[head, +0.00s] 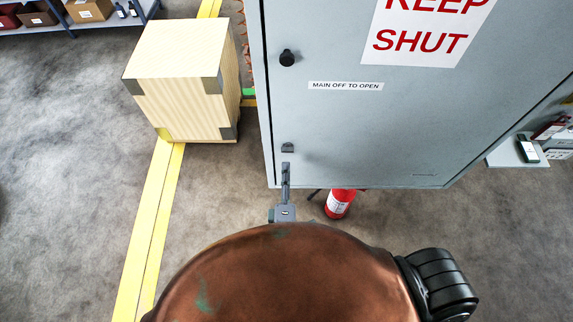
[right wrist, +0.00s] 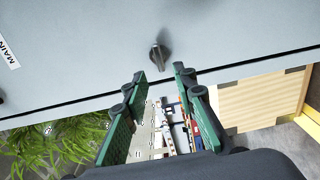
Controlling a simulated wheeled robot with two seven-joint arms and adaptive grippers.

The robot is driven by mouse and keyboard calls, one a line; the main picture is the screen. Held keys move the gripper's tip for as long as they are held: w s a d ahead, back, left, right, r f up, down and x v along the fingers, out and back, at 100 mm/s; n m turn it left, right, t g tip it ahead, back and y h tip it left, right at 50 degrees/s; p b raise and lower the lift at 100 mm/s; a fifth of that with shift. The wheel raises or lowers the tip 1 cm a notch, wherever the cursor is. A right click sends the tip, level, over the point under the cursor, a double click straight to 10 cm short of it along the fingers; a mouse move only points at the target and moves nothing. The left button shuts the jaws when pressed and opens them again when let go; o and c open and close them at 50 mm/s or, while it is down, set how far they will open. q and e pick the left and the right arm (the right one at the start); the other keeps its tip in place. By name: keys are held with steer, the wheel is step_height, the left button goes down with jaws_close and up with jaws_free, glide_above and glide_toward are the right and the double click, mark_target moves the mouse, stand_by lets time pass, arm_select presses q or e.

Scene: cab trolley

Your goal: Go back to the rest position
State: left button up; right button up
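My right gripper shows small in the head view (head: 286,172), below the lower grey latch (head: 287,148) on the grey cabinet door (head: 340,135). The right wrist view shows the gripper (right wrist: 161,70) with its two green and dark fingers apart and nothing held between them. The same latch (right wrist: 159,52) appears on the door just beyond the fingertips. It stands out from the door with its small handle hanging between the tips in the picture; I cannot tell the exact gap. The door looks closed. My left gripper is not in view.
A pale wooden crate (head: 172,90) stands on the floor left of the cabinet. A red fire extinguisher (head: 341,203) stands below the door. A yellow floor line (head: 150,235) runs past the crate. A plant (right wrist: 55,140) is beyond the door edge. Floor at left is clear.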

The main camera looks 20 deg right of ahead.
steer(key=shift+s, duration=0.1)
stand_by(0.4)
steer(key=s+d+f+m+g+y, duration=0.1)
steer(key=s+d+f+g, duration=0.15)
steer(key=f, duration=1.05)
steer(key=s+d+f+g+y, duration=0.1)
steer(key=d+f+g, duration=0.2)
steer(key=f, duration=1)
steer(key=s+d+f+m+g+y, duration=0.1)
steer(key=s+d+f+g, duration=0.15)
steer(key=f, duration=1.05)
steer(key=s+d+f+m+g, duration=0.2)
steer(key=s+d+f+g, duration=0.15)
steer(key=s+f, duration=0.45)
steer(key=s+d+f+m+g, duration=0.2)
steer(key=s+d+f+m, duration=0.15)
steer(key=s+f, duration=0.4)
steer(key=s+d+f+m+g+y, duration=0.1)
steer(key=s+d+f+m, duration=0.2)
steer(key=s, duration=0.6)
steer(key=s+d+f+m+g, duration=0.2)
steer(key=s+f, duration=0.4)
steer(key=s, duration=0.3)
steer(key=shift+d+f+m+y, duration=0.35)
steer(key=shift+d+m, duration=0.2)
steer(key=shift+d, duration=0.6)
